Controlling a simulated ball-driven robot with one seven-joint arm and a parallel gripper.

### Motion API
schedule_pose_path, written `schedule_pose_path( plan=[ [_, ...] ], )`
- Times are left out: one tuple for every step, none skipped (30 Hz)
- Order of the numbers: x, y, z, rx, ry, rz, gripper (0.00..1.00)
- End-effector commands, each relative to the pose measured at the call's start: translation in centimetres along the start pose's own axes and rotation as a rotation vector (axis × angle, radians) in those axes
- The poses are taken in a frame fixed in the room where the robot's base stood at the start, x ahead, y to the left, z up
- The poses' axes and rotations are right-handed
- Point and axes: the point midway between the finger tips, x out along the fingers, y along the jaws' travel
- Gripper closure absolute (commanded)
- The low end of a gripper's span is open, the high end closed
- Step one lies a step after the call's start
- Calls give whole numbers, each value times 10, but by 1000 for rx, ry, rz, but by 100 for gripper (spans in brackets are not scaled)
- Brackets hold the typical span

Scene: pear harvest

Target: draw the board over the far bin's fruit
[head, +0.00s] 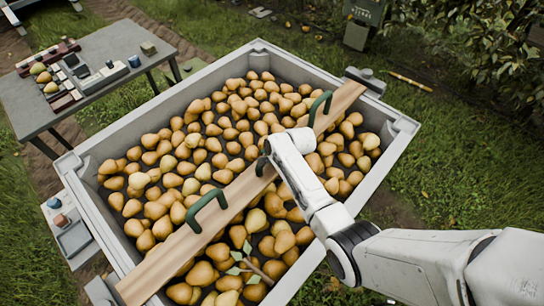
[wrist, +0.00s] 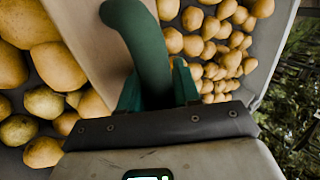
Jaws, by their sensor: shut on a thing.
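A long pale wooden board (head: 244,188) lies diagonally across a grey bin (head: 404,124) of yellow pears (head: 185,160) in the head view. It spans from the lower left to the upper right rim, with pears showing on both sides. The board carries a near green handle (head: 208,206), a far green handle (head: 321,107) and a middle one. My gripper (head: 268,158) is at the middle handle, largely hidden behind my wrist. In the wrist view my gripper (wrist: 158,92) is shut on that green handle (wrist: 140,38), with the board (wrist: 88,30) beneath it.
A leafy twig (head: 245,263) lies on the pears near the bin's lower edge. A grey table (head: 112,42) with pears and small items stands at upper left. A small grey box (head: 70,240) is beside the bin's left wall. Grass lies around; leafy branches (head: 470,50) hang at upper right.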

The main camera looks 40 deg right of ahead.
Motion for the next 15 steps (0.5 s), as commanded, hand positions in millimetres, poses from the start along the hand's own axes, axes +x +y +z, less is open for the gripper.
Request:
schedule_pose_path(
  plan=[
    [1,-6,0,-3,1,-7,100],
    [2,-7,0,-3,2,-8,100],
    [2,-8,0,-3,2,-8,100],
    [3,-10,0,-3,2,-9,100],
    [4,-11,0,-4,2,-9,100],
    [4,-13,-1,-4,2,-9,100],
    [5,-14,-1,-4,3,-10,100],
    [6,-15,-1,-4,3,-10,100],
    [6,-16,-1,-4,3,-10,100],
    [7,-17,-1,-4,3,-10,100],
    [8,-18,-1,-4,4,-11,100],
    [8,-20,-1,-4,4,-11,100],
    [9,-21,-1,-4,4,-11,100],
    [10,-23,-1,-4,4,-12,100],
    [11,-24,-1,-4,4,-12,100]
  ],
)
